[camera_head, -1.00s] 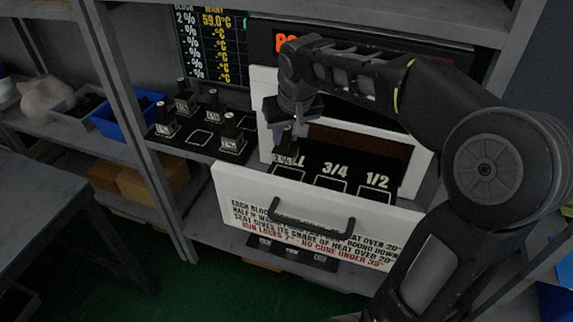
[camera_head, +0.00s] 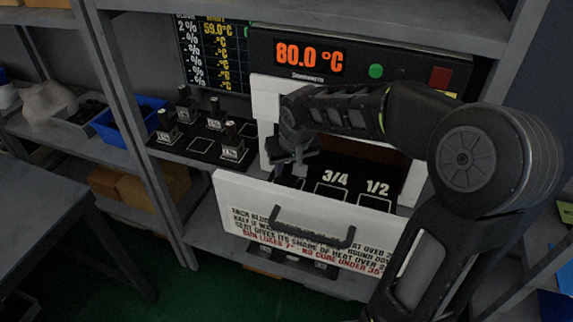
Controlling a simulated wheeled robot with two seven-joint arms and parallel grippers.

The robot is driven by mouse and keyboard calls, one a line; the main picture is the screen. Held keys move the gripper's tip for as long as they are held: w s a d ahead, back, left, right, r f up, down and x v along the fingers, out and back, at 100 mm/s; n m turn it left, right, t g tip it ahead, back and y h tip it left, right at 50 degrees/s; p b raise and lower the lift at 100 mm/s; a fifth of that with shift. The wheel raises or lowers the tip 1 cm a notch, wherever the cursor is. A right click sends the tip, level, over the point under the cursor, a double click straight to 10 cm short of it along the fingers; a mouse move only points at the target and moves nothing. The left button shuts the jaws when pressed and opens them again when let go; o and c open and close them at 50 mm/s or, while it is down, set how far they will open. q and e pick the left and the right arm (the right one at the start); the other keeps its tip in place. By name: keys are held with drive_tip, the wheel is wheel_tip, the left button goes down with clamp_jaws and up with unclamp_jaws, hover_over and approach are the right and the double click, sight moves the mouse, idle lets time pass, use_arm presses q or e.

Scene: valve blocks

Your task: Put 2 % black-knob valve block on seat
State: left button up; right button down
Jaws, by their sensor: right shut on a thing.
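My right gripper (camera_head: 296,166) points down into the front left of the pulled-out white drawer (camera_head: 240,195). It is shut on a dark valve block that is mostly hidden by the gripper and the drawer front. The gripper is over the leftmost seat, whose label is covered. The seats marked 3/4 (camera_head: 331,192) and 1/2 (camera_head: 375,201) are empty. I cannot tell whether the held block touches the seat. My left gripper is out of view.
Several valve blocks (camera_head: 232,147) stand on a black tray (camera_head: 175,148) at left, around an empty outlined square. A display (camera_head: 309,57) above reads 80.0 °C. A board (camera_head: 214,50) lists 2 % and 59.0 °C. The drawer handle (camera_head: 311,233) sticks out in front.

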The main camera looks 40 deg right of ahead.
drive_tip(key=shift+f, duration=0.15)
drive_tip(key=c, duration=1.1)
unclamp_jaws()
drive_tip(key=shift+c, duration=0.2)
drive_tip(key=shift+s+r, duration=0.15)
drive_tip(key=shift+r, duration=0.55)
drive_tip(key=b+v, duration=0.1)
drive_tip(key=v, duration=1)
drive_tip(key=shift+s+a, duration=0.1)
